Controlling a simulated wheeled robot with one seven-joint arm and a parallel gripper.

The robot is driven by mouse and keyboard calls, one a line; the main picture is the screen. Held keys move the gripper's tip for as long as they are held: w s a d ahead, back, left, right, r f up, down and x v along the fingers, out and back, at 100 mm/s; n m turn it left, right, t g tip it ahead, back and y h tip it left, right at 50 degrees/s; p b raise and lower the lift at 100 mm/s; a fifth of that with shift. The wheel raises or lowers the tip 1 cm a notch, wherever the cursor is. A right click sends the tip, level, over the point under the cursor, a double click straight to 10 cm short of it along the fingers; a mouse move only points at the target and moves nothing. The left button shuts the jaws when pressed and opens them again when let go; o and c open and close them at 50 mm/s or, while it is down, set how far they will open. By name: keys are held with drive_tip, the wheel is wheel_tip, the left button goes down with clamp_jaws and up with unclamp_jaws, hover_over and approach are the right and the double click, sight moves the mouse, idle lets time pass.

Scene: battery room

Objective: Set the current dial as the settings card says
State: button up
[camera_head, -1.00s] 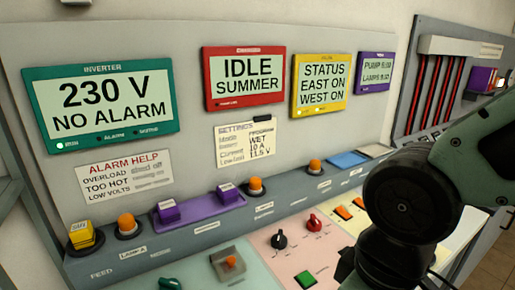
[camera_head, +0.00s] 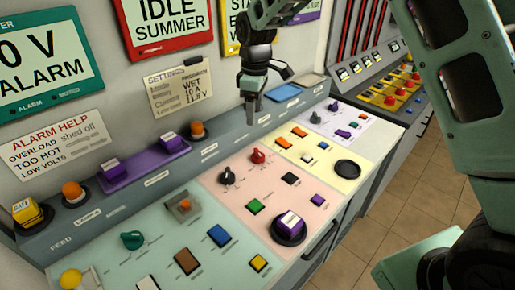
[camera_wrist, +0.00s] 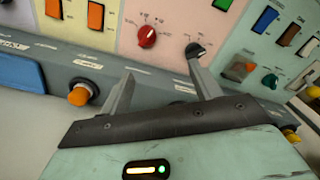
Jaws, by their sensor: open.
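The settings card (camera_head: 180,86) is on the back wall below the red display. Its legible lines include WET, 10 A and 11.5 V; the rest is too small to read surely. On the pink panel stand a red dial (camera_head: 258,156) and a black dial (camera_head: 227,175); I cannot read which is the current dial. The wrist view also shows the red dial (camera_wrist: 147,36) and the black dial (camera_wrist: 195,50). My gripper (camera_head: 254,112) is open and empty, pointing down above the ledge behind the pink panel.
A green dial (camera_head: 132,240) is on the pale green panel. An orange knob (camera_head: 197,129) and purple tray (camera_head: 145,168) line the ledge.

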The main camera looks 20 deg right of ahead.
drive_tip(key=w+d, duration=0.2)
drive_tip(key=p, duration=0.5)
approach(258, 152)
wheel_tip(258, 152, down, 10)
drive_tip(key=shift+w+a+f, duration=0.1)
drive_tip(key=shift+a, duration=0.05)
